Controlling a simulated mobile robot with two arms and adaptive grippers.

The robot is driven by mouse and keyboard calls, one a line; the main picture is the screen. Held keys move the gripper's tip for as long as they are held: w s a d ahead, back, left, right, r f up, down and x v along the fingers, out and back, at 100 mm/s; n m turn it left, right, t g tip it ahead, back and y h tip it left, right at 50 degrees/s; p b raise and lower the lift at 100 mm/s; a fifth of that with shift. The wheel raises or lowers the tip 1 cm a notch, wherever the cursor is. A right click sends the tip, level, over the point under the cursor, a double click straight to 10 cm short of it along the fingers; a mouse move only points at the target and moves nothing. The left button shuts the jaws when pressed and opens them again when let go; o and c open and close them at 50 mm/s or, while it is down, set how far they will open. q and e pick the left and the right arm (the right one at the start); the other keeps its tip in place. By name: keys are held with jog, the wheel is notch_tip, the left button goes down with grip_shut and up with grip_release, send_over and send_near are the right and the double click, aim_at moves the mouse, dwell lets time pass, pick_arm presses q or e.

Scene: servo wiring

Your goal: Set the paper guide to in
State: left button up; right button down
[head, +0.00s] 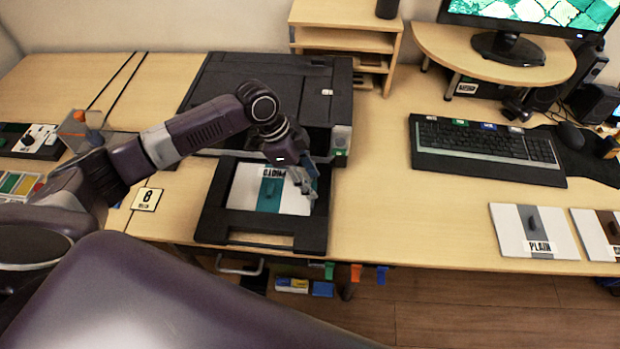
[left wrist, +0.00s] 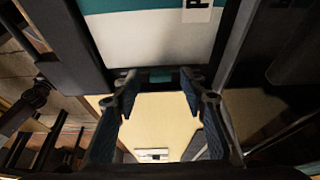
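The black paper tray (head: 210,222) extends from the front of the black printer (head: 265,85) and holds a white sheet stack with a teal band (head: 270,190) and a label. My left gripper (head: 304,180) is over the tray's right side, pointing down. A gap shows between the piece and each fingertip; contact cannot be told. The guide is hidden by the gripper in the head view. My right gripper is not in view.
A keyboard (head: 485,148) and a paper stack labelled PLAIN (head: 535,232) lie to the right. A wooden shelf (head: 345,40) stands behind. A card marked 8 (head: 147,199) lies left of the tray. The tabletop between tray and keyboard is clear.

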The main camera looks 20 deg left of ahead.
pick_arm(q)
jog(key=v, duration=1.1)
jog(key=shift+r, duration=0.4)
jog(key=shift+s+a, duration=0.1)
jog(key=shift+a, duration=0.05)
